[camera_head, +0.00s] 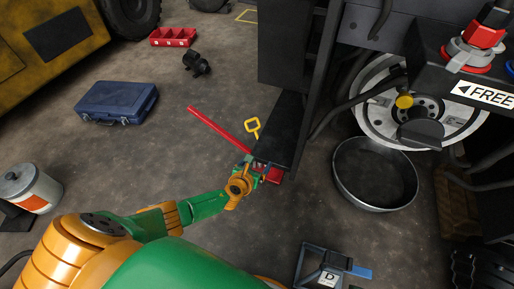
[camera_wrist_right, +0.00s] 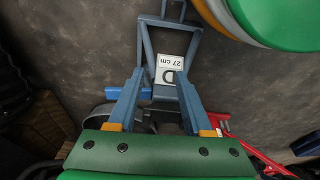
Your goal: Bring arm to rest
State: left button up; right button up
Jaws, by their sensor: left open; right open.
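My left gripper (camera_head: 256,166) is at the end of the green and orange arm in the middle of the head view. Its jaws are small there, open, close to a red part (camera_head: 273,175) below a dark upright of the forklift. A red bar (camera_head: 220,130) runs up and left from near that gripper. A yellow ring (camera_head: 253,127) shows just above it. My right gripper (camera_wrist_right: 159,75) is open in the right wrist view.
The same frame (camera_head: 328,280) shows at the bottom of the head view. A round pan (camera_head: 341,194) lies right of centre under the forklift wheel (camera_head: 365,105). A blue case (camera_head: 117,102), red tray (camera_head: 173,37) and metal canister (camera_head: 28,188) stand left.

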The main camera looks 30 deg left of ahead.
jog(key=s+d+f+p, duration=0.3)
jog(key=s+f+p, duration=0.2)
jog(key=s+f, duration=0.1)
jog(key=shift+s+g+p, duration=0.25)
jog(key=shift+g+p, duration=0.05)
